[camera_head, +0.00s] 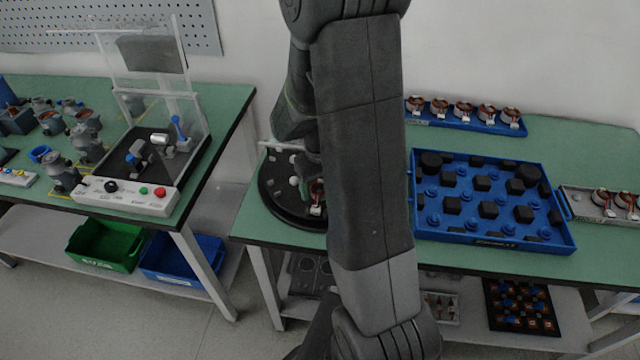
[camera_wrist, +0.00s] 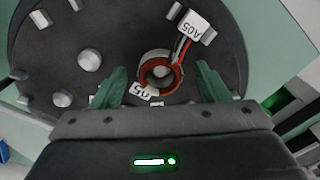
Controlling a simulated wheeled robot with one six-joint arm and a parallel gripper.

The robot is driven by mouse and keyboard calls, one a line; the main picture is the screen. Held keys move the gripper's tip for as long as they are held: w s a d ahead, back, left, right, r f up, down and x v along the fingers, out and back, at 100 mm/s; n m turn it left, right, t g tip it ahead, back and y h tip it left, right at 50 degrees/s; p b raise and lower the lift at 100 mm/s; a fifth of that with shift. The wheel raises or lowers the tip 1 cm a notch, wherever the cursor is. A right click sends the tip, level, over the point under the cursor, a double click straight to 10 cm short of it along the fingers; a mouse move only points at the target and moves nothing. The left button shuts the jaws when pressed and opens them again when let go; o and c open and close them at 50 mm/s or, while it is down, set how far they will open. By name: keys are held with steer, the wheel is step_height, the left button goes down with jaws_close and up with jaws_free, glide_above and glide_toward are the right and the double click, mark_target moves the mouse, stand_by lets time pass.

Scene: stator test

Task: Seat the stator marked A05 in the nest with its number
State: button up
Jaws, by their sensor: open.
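A copper-wound ring stator (camera_wrist: 158,75) is on the dark round plate (camera_wrist: 40,75), with red and black leads running to a white tag (camera_wrist: 193,26) that reads A05. A second white label (camera_wrist: 147,93) by its near edge shows "05", partly cut off. My gripper (camera_wrist: 159,72) is open, its two green fingers on either side of the stator with a gap at each side. I cannot tell whether the stator sits fully down in a nest. In the head view the round plate (camera_head: 275,205) and stator (camera_head: 317,190) are partly hidden behind my arm.
Grey pegs (camera_wrist: 89,60) stand on the plate. Right of my arm is a blue tray (camera_head: 480,238) of black blocks and blue posts, with a blue rack (camera_head: 450,123) of stators behind it and a grey tray (camera_head: 590,213) further right. A test fixture (camera_head: 125,195) stands on the left bench.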

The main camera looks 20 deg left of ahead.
step_height(320, 180, up, 14)
stand_by(0.6)
steer(key=shift+o, duration=0.2)
steer(key=shift+f, duration=0.1)
stand_by(1.0)
